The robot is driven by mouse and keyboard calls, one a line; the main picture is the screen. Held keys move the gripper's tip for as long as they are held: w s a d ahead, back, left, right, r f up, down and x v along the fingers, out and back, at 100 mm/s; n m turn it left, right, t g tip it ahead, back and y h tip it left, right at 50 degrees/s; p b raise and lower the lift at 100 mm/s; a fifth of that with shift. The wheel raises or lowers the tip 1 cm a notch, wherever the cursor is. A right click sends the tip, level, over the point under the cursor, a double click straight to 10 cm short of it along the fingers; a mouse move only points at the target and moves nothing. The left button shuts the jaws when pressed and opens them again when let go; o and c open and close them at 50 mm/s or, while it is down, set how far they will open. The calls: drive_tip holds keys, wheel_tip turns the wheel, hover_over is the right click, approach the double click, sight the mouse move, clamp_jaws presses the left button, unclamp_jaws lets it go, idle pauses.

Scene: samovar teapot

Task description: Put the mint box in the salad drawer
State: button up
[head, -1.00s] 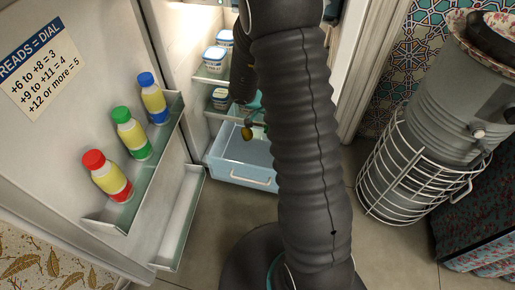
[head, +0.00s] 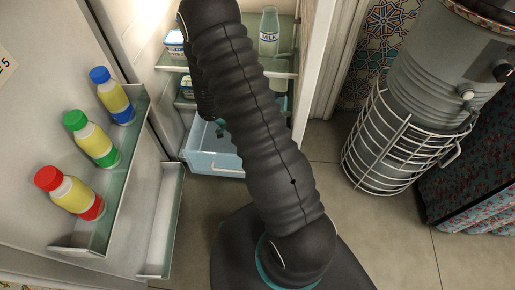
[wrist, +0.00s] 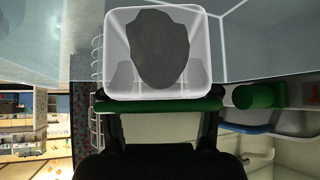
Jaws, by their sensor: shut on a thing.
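The mint box (wrist: 190,80) is a pale, see-through box with a dark shape inside and a green edge, in the wrist view. My gripper (wrist: 160,108) is shut on it at the green edge, with its dark fingers below the box in the picture. The salad drawer (head: 215,161) is a light-blue, see-through bin low in the open fridge in the head view. It is pulled out, and its right part is behind my arm. My gripper and the mint box are mostly hidden behind my arm in the head view, so their height over the drawer is unclear.
The open fridge door has a shelf (head: 128,165) with red, green and blue-capped bottles. Tubs (head: 174,44) and a milk bottle (head: 269,32) stand on fridge shelves. A wire basket (head: 400,145) around a metal vessel stands right. A green cylinder (wrist: 258,96) shows in the wrist view. Floor between is clear.

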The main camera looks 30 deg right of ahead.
wheel_tip(320, 180, down, 12)
drive_tip(key=shift+f+b, duration=0.25)
drive_tip(key=shift+b, duration=0.75)
drive_tip(key=shift+f, duration=0.15)
drive_tip(key=o, duration=1.3)
drive_tip(key=shift+a+r, duration=0.15)
drive_tip(key=shift+r, duration=0.2)
drive_tip(key=p+v, duration=0.2)
drive_tip(key=v, duration=0.9)
drive_tip(key=shift+a, duration=0.2)
drive_tip(key=shift+r, duration=0.15)
